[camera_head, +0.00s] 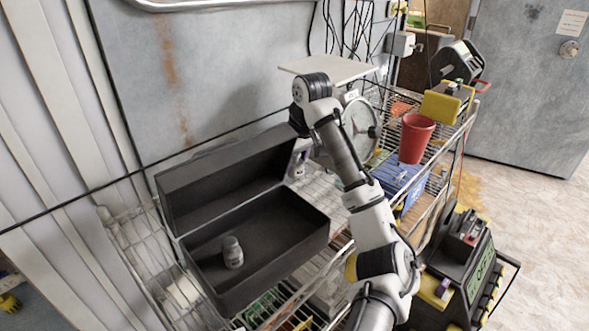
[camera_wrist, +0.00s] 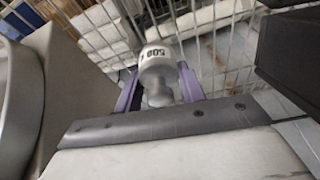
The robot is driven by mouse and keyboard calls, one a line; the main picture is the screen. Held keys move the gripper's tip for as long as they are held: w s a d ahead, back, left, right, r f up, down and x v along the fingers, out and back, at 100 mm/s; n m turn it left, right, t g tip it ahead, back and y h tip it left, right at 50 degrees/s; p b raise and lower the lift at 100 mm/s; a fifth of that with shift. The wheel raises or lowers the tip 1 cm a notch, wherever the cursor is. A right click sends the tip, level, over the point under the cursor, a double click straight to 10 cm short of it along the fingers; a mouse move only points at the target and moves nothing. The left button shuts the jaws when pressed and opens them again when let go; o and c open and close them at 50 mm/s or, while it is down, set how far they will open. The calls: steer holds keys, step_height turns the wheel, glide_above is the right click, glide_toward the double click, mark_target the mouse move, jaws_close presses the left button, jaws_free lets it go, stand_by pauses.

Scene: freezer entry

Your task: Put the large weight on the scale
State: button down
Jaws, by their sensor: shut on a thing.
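My gripper (camera_wrist: 158,88), with purple fingers, is shut on a silver weight marked 500 (camera_wrist: 157,55) in the wrist view. In the head view my arm hides most of the gripper, which is between the open black case and the scale. The scale has a flat pale platform (camera_head: 328,68) on top and a round dial (camera_head: 362,130) below, partly behind my arm. The held weight is beside the scale body (camera_wrist: 68,75), below platform height. A second silver weight (camera_head: 232,252) stands upright in the black case (camera_head: 285,252).
A wire cart (camera_head: 135,240) carries the case and scale. A red cup (camera_head: 415,137), a blue box (camera_head: 402,182) and a yellow item (camera_head: 441,107) are to the right of the scale. The wall is close behind. The platform looks clear.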

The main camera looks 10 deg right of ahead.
mark_target(296, 162)
steer(key=shift+f, duration=1.4)
steer(key=shift+f, duration=0.1)
steer(key=c, duration=0.9)
jaws_free()
steer(key=shift+o, duration=0.2)
